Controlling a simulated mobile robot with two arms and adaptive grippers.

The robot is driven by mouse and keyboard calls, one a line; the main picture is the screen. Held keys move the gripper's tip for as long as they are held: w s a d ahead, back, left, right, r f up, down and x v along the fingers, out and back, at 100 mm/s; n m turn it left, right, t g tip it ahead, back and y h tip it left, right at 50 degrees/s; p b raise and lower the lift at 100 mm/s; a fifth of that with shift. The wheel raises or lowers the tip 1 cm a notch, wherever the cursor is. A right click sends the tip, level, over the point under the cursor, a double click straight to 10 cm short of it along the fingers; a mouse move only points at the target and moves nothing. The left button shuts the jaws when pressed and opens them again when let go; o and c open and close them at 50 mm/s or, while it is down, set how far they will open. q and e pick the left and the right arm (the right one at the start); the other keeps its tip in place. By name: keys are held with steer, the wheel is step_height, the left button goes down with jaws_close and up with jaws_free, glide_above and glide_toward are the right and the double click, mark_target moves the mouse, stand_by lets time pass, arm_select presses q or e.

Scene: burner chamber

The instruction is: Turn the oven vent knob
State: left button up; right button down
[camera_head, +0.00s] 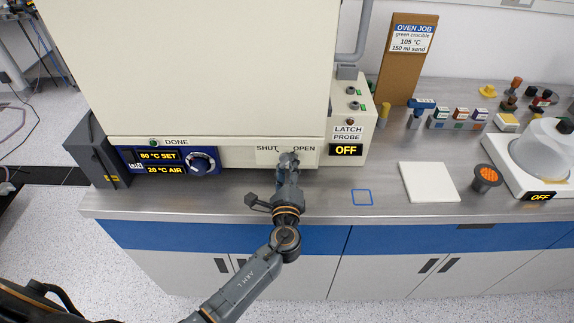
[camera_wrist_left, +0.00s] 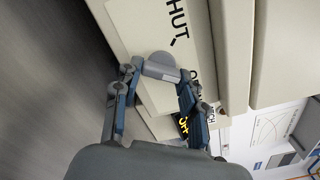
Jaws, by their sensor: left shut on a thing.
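The oven (camera_head: 190,70) is a large cream box on the bench. Low on its front is a vent plate (camera_head: 265,157) marked SHUT on the left and OPEN on the right. My left gripper (camera_head: 287,163) is at this plate, mostly covering the vent knob. In the left wrist view, the grey vent knob (camera_wrist_left: 161,67) sits between the fingertips of my left gripper (camera_wrist_left: 155,80), which is shut on it. The knob's exact pointing direction is hard to tell. My right gripper is not in view.
Left of the vent, a blue panel (camera_head: 140,160) reads 80 °C SET and 20 °C AIR and bears a round dial (camera_head: 203,162). On the right are a LATCH PROBE box (camera_head: 347,128) reading OFF, a white pad (camera_head: 428,182) and an orange-topped cup (camera_head: 486,178).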

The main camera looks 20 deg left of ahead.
arm_select(q)
steer(key=shift+m, duration=0.8)
steer(key=shift+f, duration=0.1)
steer(key=o, duration=1.1)
steer(key=shift+o, duration=0.2)
